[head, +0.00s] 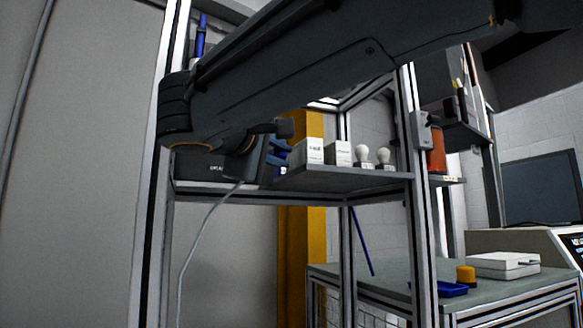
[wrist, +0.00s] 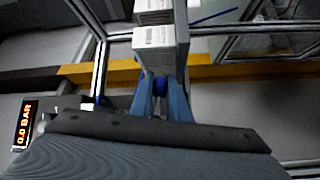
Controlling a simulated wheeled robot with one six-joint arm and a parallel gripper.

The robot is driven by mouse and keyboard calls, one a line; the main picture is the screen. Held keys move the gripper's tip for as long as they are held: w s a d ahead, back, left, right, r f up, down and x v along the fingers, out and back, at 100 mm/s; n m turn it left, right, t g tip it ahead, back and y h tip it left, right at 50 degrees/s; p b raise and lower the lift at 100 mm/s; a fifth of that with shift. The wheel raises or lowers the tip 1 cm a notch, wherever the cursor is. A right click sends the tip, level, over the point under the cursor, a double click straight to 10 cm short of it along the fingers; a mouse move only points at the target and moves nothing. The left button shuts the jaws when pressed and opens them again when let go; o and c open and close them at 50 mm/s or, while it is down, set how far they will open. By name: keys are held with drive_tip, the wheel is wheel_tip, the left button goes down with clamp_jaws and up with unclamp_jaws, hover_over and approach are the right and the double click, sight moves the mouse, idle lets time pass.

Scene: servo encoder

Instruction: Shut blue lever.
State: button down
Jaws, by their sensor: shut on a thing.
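My gripper (wrist: 161,92) reaches forward in the wrist view with its two grey-blue fingers on either side of a small dark blue part, which I take to be the blue lever (wrist: 160,85). The fingers are shut on it. Only a short piece of the lever shows between them; its base and pivot are hidden. In the head view my gripper (head: 279,152) is at the left end of the shelf, beside the white boxes, partly hidden by my own arm and wrist.
White boxes (head: 309,152) and two light bulbs (head: 362,154) stand on the shelf (head: 350,180) close to the gripper. A display (wrist: 25,124) reads 0.0 BAR. A lower table (head: 400,285) holds a blue tray (head: 453,289) and a white case (head: 503,264).

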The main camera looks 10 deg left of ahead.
sight(277, 151)
drive_tip(key=shift+r+n+t+b, duration=0.35)
drive_tip(key=shift+n+t+b, duration=0.3)
drive_tip(key=shift+b, duration=0.5)
drive_tip(key=c, duration=1.7)
unclamp_jaws()
drive_tip(key=b+v, duration=0.1)
drive_tip(key=v, duration=0.5)
drive_tip(key=shift+s+a+b, duration=0.1)
drive_tip(key=shift+s+b, duration=0.1)
drive_tip(key=shift+b, duration=0.2)
drive_tip(key=shift+s+f, duration=0.1)
drive_tip(key=shift+s, duration=0.55)
